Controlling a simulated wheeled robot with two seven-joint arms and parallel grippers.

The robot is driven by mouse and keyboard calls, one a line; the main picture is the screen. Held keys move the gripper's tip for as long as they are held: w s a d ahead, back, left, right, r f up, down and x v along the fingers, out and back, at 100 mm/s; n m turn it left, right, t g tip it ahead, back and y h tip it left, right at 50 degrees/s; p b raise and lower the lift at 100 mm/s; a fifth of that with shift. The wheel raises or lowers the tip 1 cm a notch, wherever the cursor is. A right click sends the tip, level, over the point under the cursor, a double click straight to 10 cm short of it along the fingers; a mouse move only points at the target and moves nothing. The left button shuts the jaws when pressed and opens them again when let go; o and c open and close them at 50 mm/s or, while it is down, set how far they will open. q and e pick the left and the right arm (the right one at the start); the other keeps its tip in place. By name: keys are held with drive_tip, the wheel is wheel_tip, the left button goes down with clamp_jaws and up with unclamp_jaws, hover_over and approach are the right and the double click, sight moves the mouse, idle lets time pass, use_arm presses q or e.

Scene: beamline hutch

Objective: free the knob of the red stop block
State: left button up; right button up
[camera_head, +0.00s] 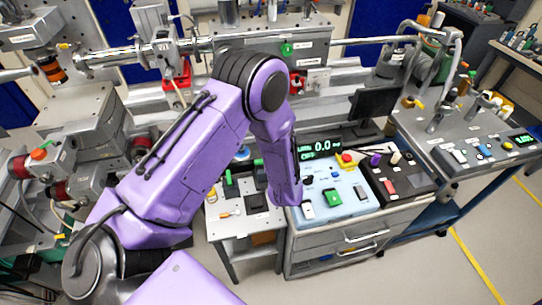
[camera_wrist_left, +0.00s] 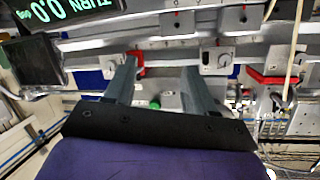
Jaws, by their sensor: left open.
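My left gripper (camera_wrist_left: 158,70) shows in the left wrist view with its two grey fingers apart and nothing between them. In the head view my purple left arm bends at the top middle and hides this gripper. In the wrist view a small red part (camera_wrist_left: 138,60) is partly hidden behind the left finger, and a larger red piece (camera_wrist_left: 265,77) lies right of the fingers. In the head view red parts show on the rail, one left of my elbow (camera_head: 178,78) and one right of it (camera_head: 312,82). I cannot tell which is the stop block, or make out its knob. My right gripper is not in view.
In the wrist view a grey plate with a round knob (camera_wrist_left: 217,61) stands right of the fingers, and a dark display (camera_wrist_left: 65,12) is at upper left. In the head view a control bench (camera_head: 345,225) stands right of my forearm, beside a small table (camera_head: 240,228). Floor is clear at lower right.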

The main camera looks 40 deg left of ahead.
use_arm(q)
drive_tip(key=s+f+h, duration=0.1)
drive_tip(key=s+f, duration=0.1)
drive_tip(key=s, duration=0.1)
drive_tip(key=shift+f, duration=0.3)
drive_tip(key=shift+w, duration=0.1)
drive_tip(key=s+d+f+n+g+h+b, duration=0.2)
drive_tip(key=s+f+g+h+b, duration=0.3)
drive_tip(key=s+f+b, duration=0.9)
drive_tip(key=s+f+g, duration=0.3)
drive_tip(key=s+f, duration=1)
drive_tip(key=s, duration=0.3)
drive_tip(key=shift+s+d+f, duration=0.3)
drive_tip(key=shift+d+f, duration=0.05)
drive_tip(key=shift+f, duration=0.05)
